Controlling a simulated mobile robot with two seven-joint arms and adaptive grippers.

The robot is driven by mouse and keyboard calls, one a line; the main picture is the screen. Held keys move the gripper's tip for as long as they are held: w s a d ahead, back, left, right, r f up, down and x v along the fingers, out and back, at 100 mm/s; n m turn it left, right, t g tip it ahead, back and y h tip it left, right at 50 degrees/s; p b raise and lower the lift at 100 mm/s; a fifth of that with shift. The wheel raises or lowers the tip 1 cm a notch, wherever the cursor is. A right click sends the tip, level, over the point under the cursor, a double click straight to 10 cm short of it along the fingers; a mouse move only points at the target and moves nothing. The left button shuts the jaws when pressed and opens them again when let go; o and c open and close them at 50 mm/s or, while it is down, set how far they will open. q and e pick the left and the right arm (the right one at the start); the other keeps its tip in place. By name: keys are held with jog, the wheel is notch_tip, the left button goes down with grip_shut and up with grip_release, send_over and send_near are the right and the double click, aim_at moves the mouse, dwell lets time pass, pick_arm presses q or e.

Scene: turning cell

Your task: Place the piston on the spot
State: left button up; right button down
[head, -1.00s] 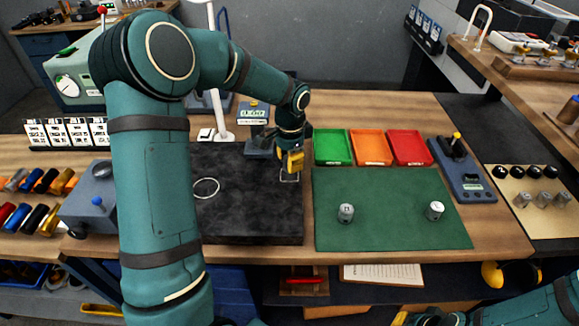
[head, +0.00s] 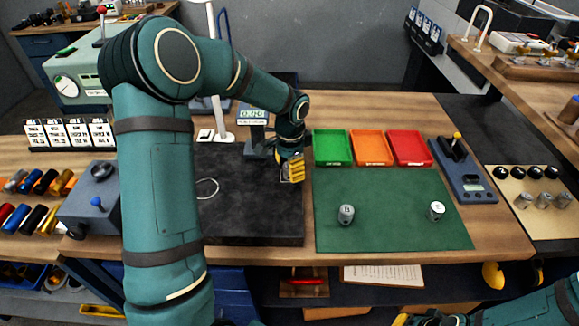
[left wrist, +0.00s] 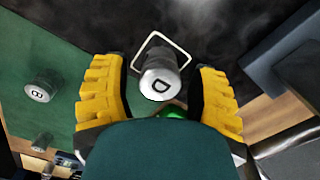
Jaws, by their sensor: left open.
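A grey metal piston with a light top marked D (left wrist: 158,84) stands between the fingers of my left gripper (left wrist: 158,95) in the left wrist view. Its base is at the white square outline (left wrist: 181,48) on the dark plate. My left gripper's yellow fingers are open, one on each side of the piston, with gaps showing. In the head view my left gripper (head: 291,172) is low over the plate's right edge and hides most of the square. My right gripper (head: 415,319) is only partly in view at the bottom edge; its fingers are unclear.
Two more pistons, (head: 346,215) and (head: 437,211), stand on the green mat (head: 390,235). A white circle (head: 207,188) marks the dark plate (head: 250,220). Behind the mat are green, orange and red trays (head: 372,163). A gauge stand (head: 252,120) is close behind my left gripper.

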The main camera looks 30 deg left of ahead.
pick_arm(q)
notch_tip(320, 180, up, 12)
jog(key=p, duration=0.1)
jog(key=shift+w, duration=0.1)
dwell(0.4)
jog(key=shift+r+p, duration=0.15)
jog(key=shift+p, duration=0.15)
